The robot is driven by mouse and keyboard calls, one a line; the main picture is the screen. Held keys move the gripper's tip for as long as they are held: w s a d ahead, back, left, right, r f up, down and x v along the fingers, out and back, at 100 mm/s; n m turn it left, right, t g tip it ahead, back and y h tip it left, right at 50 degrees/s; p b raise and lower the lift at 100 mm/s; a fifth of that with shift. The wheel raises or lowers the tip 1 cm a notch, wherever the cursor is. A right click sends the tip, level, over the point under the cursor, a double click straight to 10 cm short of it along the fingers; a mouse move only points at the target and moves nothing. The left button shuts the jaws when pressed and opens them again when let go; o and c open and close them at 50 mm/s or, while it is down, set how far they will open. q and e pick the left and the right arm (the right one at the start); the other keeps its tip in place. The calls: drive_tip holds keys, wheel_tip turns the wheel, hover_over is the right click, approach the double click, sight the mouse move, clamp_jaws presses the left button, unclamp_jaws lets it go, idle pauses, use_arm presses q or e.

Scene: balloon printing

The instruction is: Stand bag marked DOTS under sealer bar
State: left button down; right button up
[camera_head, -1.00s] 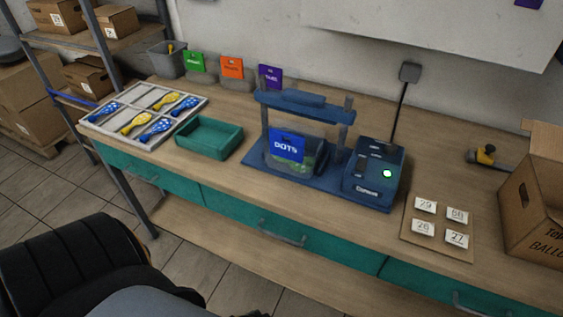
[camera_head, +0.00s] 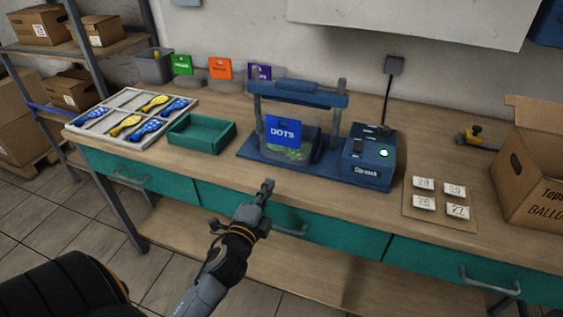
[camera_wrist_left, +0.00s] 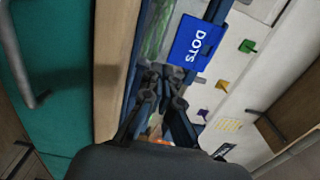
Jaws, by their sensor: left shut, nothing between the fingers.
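The bag marked DOTS (camera_head: 284,134) has a blue header card and a clear lower part with green contents. It stands upright on the blue sealer base (camera_head: 258,155), below the raised sealer bar (camera_head: 297,93). Its card also shows in the left wrist view (camera_wrist_left: 196,43). My left gripper (camera_head: 267,185) is shut and empty, in front of the table edge and apart from the bag. Its fingers show in the left wrist view (camera_wrist_left: 163,80), beside the card in the picture. My right gripper is not in view.
A green tray (camera_head: 202,132) and a white divided tray (camera_head: 98,101) with blue and yellow balloons lie to the left. Number cards (camera_head: 423,184) and an open carton (camera_head: 535,170) are on the right.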

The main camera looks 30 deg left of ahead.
sight(286, 154)
use_arm(q)
drive_tip(key=p+x, duration=0.1)
drive_tip(key=x, duration=0.9)
drive_tip(key=shift+w, duration=0.1)
drive_tip(key=shift+w+a+f, duration=0.1)
drive_tip(key=shift+w+a, duration=0.1)
drive_tip(key=shift+w, duration=0.5)
drive_tip(key=shift+x, duration=1.2)
drive_tip(key=shift+s, duration=0.1)
